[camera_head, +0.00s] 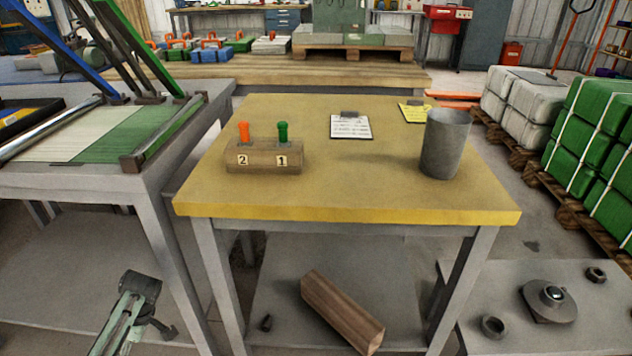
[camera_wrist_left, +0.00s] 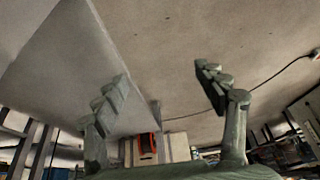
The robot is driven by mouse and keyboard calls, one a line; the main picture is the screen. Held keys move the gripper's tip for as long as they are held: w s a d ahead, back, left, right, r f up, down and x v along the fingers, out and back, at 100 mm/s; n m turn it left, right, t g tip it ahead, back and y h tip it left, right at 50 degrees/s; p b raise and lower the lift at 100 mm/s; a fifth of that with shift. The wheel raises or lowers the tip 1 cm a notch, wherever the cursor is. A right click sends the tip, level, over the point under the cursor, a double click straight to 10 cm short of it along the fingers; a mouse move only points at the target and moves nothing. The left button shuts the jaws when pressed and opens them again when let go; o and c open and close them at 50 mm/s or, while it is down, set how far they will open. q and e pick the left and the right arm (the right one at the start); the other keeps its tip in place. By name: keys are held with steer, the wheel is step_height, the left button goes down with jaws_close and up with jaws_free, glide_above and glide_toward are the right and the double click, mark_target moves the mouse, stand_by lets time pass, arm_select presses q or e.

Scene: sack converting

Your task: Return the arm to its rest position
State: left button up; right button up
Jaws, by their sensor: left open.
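My left gripper (camera_head: 152,303) is low at the bottom left of the head view, beside the front legs of the yellow-topped table (camera_head: 330,208) and below its top. In the left wrist view its two fingers (camera_wrist_left: 160,78) stand wide apart with nothing between them. It is open, empty and clear of the things on the table. My right gripper is not in view.
On the table are a wooden block (camera_head: 262,160) with orange and green pegs, a white note (camera_head: 350,130), a yellow note (camera_head: 414,116) and a grey cup (camera_head: 444,145). A grey bench (camera_head: 130,184) stands at left. A wooden beam (camera_head: 342,312) lies under the table.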

arm_select(q)
steer(key=s+a+r+y, duration=0.1)
steer(key=a+r, duration=0.3)
steer(key=a, duration=0.4)
steer(key=s+a+r+y, duration=0.1)
steer(key=a+r+y, duration=0.1)
steer(key=a+r, duration=0.35)
steer(key=s+d+f+m+t+h, duration=0.4)
steer(key=s+d+m, duration=0.9)
steer(key=m, duration=0.9)
steer(key=s+d+f+n+h, duration=0.1)
steer(key=d+f, duration=0.2)
steer(key=d, duration=0.5)
steer(key=d+f+n+h, duration=0.1)
steer(key=d+f, duration=0.2)
steer(key=d, duration=0.5)
steer(key=shift+s+d+f+g+h, duration=0.2)
steer(key=shift+s+f+g+h, duration=0.1)
steer(key=shift+s+f+g, duration=0.1)
